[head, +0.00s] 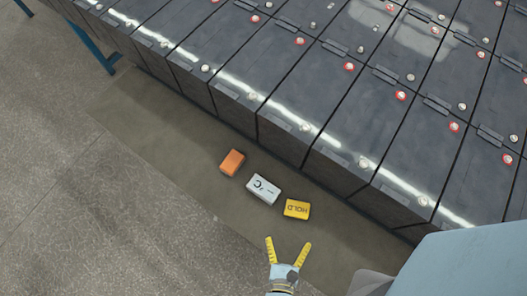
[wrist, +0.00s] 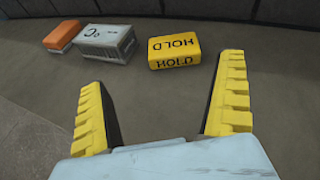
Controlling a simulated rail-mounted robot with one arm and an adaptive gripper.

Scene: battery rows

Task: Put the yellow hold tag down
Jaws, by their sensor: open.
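The yellow hold tag (head: 297,209) is a small block with dark HOLD lettering. It rests on the floor strip in front of the battery row. In the wrist view the hold tag (wrist: 174,51) lies beyond the fingertips, between their lines and nearer the right finger. My gripper (head: 288,244) is open and empty, just below the tag in the head view. In the wrist view my gripper (wrist: 164,72) shows both yellow ribbed fingers spread wide, with clear floor between them. The fingers appear apart from the tag.
A white block marked °C (head: 264,189) lies left of the tag, with an orange block (head: 232,162) further left. Rows of dark batteries (head: 285,110) stand behind them like a wall. A blue metal leg (head: 97,50) stands at the upper left. The floor (head: 90,200) at left is clear.

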